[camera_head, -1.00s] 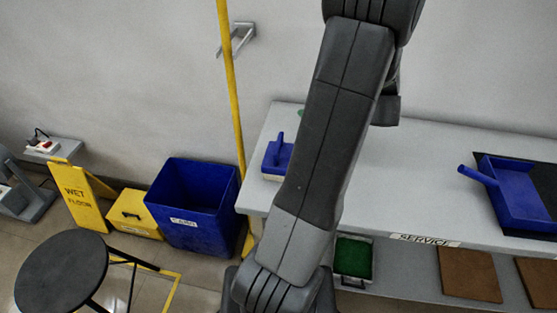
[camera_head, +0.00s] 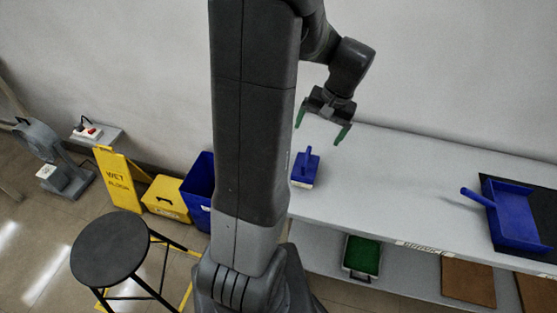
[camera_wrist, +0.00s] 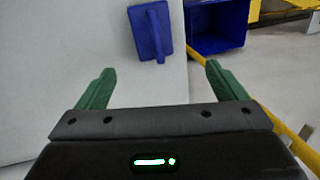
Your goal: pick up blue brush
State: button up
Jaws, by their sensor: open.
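The blue brush (camera_head: 306,167) lies on the white table at its left end, its handle pointing up in the head view. It also shows in the wrist view (camera_wrist: 151,32), ahead of my fingers, with its handle toward me. My gripper (camera_head: 323,135) hangs above the table, above and a little right of the brush in the head view. Its green fingers are spread apart in the wrist view (camera_wrist: 158,82), with nothing between them. The brush is apart from the fingers. Its bristles are mostly hidden beneath it.
The white table (camera_head: 400,190) is bare between the brush and a blue dustpan (camera_head: 513,215) on a dark mat at right. A blue bin (camera_head: 197,190) stands left of the table, partly behind my arm. A black stool (camera_head: 110,248) stands at front left.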

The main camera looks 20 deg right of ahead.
send_over(308, 166)
jog(key=shift+n, duration=0.4)
jog(key=f, duration=0.7)
jog(key=shift+w+d+f, duration=0.35)
jog(key=shift+f, duration=0.05)
jog(key=f, duration=0.3)
jog(key=f+p, duration=0.1)
jog(key=shift+s+a+f, duration=0.25)
jog(key=shift+s+a, duration=0.05)
jog(key=shift+a, duration=0.05)
jog(key=shift+f, duration=0.4)
jog(key=c, duration=1.1)
jog(key=shift+r, duration=0.1)
jog(key=v, duration=0.3)
jog(key=a+v, duration=0.1)
jog(key=v, duration=0.2)
jog(key=w+v, duration=0.1)
jog(key=v, duration=0.2)
jog(key=shift+w+a+r+b, duration=0.1)
jog(key=shift+a+r+b, duration=0.25)
jog(key=shift+r, duration=0.2)
